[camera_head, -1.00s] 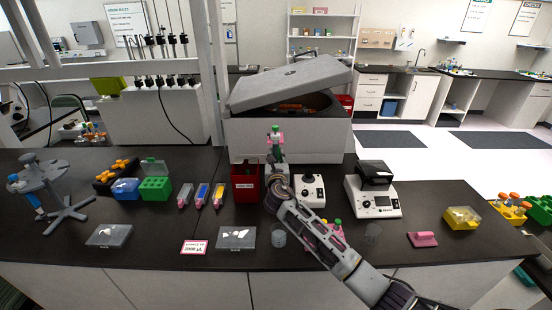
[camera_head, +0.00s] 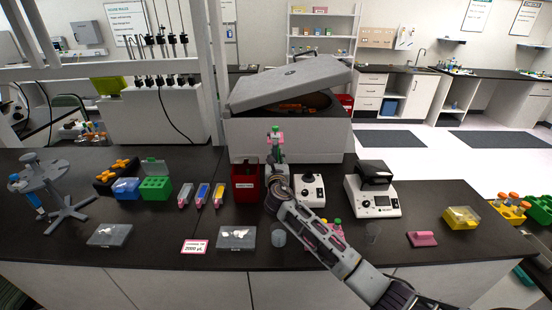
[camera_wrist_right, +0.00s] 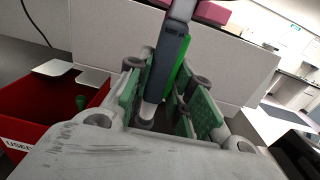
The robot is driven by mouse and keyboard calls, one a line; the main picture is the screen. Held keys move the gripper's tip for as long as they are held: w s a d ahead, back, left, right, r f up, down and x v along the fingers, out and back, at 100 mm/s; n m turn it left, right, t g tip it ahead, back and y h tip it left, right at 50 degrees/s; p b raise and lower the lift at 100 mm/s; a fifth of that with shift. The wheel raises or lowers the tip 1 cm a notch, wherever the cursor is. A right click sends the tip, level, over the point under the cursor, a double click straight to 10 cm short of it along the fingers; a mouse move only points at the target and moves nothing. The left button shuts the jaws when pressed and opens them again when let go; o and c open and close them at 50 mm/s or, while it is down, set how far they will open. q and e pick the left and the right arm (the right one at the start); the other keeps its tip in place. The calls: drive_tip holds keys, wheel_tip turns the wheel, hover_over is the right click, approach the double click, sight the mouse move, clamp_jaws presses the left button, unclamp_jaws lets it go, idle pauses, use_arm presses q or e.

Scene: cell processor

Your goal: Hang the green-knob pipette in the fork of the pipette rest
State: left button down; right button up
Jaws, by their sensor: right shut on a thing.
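The green-knob pipette stands roughly upright in my right gripper (camera_head: 274,160); its green knob (camera_head: 275,128) is at the top in the head view. In the right wrist view the grey-and-white pipette body with a green strip (camera_wrist_right: 168,65) sits between the green-padded fingers (camera_wrist_right: 168,112), which are shut on it. The pipette's lower end is hidden. The grey pipette rest (camera_head: 48,178) stands at the far left of the bench, with a blue pipette (camera_head: 33,203) hanging on its left side. My right gripper is well to the right of the rest. My left gripper is not in view.
A red bin (camera_head: 245,185) stands just left of my gripper, and a large lidded grey machine (camera_head: 285,135) is behind it. Clear cases (camera_head: 110,235) lie along the front.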

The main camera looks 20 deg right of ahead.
drive_tip(key=shift+f, duration=0.2)
drive_tip(key=o, duration=0.7)
drive_tip(key=shift+r, duration=0.1)
drive_tip(key=shift+o, duration=0.2)
drive_tip(key=shift+s, duration=0.15)
drive_tip(key=v, duration=1.1)
drive_tip(key=shift+s, duration=0.35)
drive_tip(key=shift+a, duration=0.15)
